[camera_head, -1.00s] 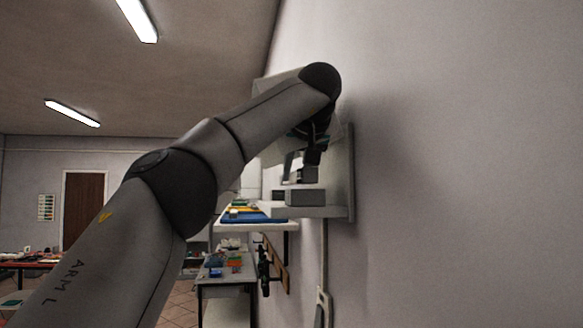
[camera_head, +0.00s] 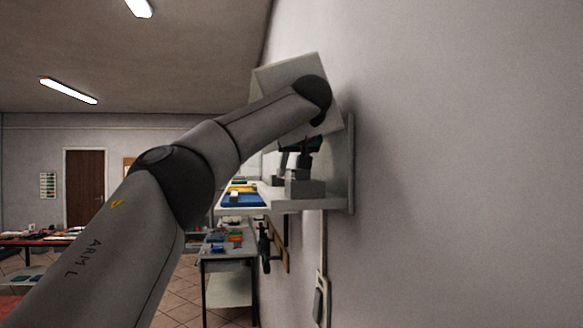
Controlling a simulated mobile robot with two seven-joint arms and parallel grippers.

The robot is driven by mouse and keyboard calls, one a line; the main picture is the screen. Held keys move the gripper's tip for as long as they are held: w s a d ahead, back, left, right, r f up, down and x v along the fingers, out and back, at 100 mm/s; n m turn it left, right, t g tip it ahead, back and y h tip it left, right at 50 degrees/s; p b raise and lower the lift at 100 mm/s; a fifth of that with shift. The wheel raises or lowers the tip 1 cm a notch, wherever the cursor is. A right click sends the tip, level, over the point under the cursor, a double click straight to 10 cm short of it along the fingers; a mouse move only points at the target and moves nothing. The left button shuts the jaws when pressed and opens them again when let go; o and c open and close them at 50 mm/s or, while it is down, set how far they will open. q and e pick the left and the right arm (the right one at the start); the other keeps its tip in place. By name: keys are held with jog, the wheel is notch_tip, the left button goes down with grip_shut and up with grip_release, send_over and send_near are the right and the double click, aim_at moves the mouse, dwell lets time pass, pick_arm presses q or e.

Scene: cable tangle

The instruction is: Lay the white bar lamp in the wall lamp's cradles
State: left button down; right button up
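The wall lamp is fixed on the wall at centre right of the head view. It has a grey back plate (camera_head: 350,165), a ledge (camera_head: 320,204) with block-like cradles (camera_head: 304,187), and a tilted pale shade (camera_head: 285,75) above. My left arm reaches across from the lower left, its wrist in front of the shade. My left gripper (camera_head: 303,160) points down just above the cradle block. It is small, dark and partly hidden, so its opening is unclear. I cannot make out the white bar lamp. My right gripper is not in view.
A shelf with a blue tray (camera_head: 243,200) lies behind the lamp, above a workbench (camera_head: 228,252) with coloured parts. A cable runs down the wall to a switch box (camera_head: 321,300). The wall to the right is bare.

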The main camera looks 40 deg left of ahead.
pick_arm(q)
jog(key=shift+f, duration=0.15)
jog(key=c, duration=0.6)
grip_release()
